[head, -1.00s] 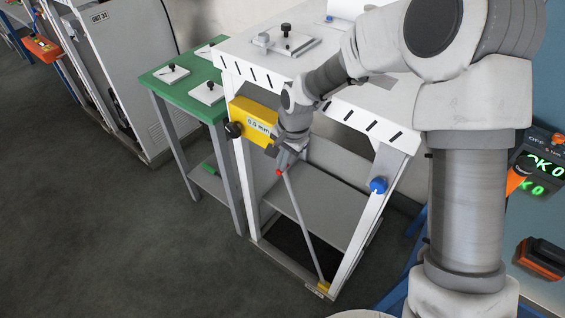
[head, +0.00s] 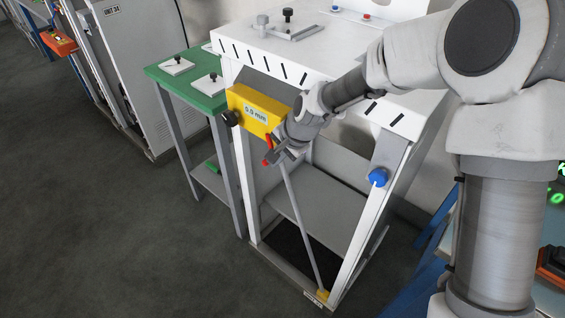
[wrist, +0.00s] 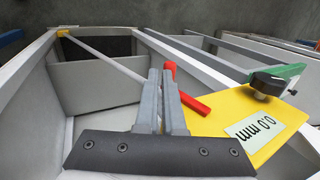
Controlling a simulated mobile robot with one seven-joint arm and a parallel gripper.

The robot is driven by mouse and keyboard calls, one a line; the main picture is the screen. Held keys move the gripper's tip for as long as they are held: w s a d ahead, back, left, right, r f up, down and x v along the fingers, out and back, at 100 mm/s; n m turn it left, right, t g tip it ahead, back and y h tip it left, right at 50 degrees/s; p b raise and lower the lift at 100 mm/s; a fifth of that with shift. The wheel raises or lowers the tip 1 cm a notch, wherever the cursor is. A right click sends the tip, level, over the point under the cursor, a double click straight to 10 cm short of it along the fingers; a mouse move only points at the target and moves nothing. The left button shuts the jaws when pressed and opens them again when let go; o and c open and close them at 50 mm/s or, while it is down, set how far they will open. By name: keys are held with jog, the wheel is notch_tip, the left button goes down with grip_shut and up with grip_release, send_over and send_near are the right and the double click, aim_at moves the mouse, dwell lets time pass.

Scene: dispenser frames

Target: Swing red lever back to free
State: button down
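The red lever (head: 268,149) is by the right end of the yellow box (head: 255,109) on the white frame's front. In the wrist view the lever (wrist: 189,97) shows as red pieces just right of my fingers, partly hidden behind them. My gripper (head: 273,157) is beside the lever in the head view. In the wrist view its fingers (wrist: 163,92) lie close together with nothing clearly between them; contact with the lever cannot be told. A thin grey rod (head: 303,222) runs from a yellow block (head: 323,295) at the frame's foot up to behind my fingers.
The box carries a black knob (head: 231,118) and a millimetre label. A blue knob (head: 378,177) is on the right post. A green table (head: 190,98) stands close on the left. The floor (head: 110,230) at front left is clear.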

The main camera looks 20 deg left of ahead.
jog(key=shift+a+f, duration=0.15)
jog(key=shift+f, duration=0.2)
jog(key=shift+r, duration=0.1)
jog(key=shift+r+p, duration=0.45)
jog(key=shift+r, duration=0.3)
jog(key=shift+r, duration=0.1)
jog(key=s+d+r+p, duration=0.1)
jog(key=s+d+r, duration=0.3)
jog(key=d+r, duration=0.4)
jog(key=shift+s+d+p, duration=0.15)
jog(key=shift+d+p, duration=0.25)
jog(key=shift+d, duration=0.85)
